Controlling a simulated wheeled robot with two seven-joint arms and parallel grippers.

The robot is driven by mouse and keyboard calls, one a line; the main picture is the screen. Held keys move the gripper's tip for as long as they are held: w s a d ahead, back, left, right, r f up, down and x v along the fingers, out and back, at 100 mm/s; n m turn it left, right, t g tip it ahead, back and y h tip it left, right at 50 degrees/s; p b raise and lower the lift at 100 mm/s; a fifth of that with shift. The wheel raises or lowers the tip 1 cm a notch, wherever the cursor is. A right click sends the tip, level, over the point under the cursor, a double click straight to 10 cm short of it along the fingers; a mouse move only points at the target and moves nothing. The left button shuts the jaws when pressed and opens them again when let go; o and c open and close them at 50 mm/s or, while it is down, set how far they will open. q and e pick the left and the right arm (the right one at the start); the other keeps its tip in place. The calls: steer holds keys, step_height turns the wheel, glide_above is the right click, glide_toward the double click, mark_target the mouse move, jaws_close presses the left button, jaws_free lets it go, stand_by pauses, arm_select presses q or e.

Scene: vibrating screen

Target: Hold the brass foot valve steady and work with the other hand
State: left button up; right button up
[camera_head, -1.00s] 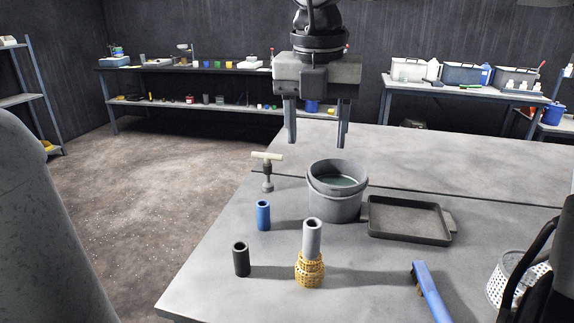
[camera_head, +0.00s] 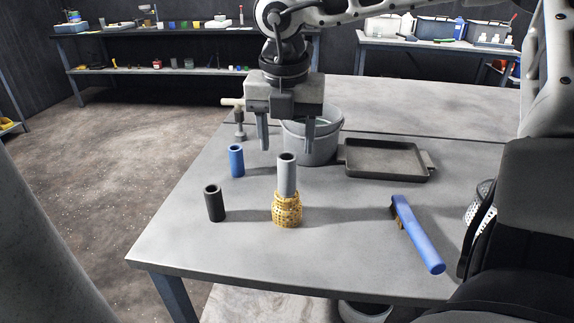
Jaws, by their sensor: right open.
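The brass foot valve (camera_head: 287,209) stands upright on the grey table, a yellow perforated strainer with a grey pipe (camera_head: 287,176) rising from its top. My right gripper (camera_head: 287,148) points down with its two fingers apart. In the picture its fingertips are just above the pipe's open end, on either side of it, and they appear not to touch it. My left gripper is not in view.
A blue tube (camera_head: 236,161) and a black tube (camera_head: 215,203) stand left of the valve. A dark tray (camera_head: 385,160) lies back right. The table's front middle is clear.

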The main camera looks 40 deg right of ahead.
mark_target(287, 169)
steer(key=f, duration=0.7)
steer(key=shift+w+d, duration=0.25)
steer(key=shift+d, duration=0.05)
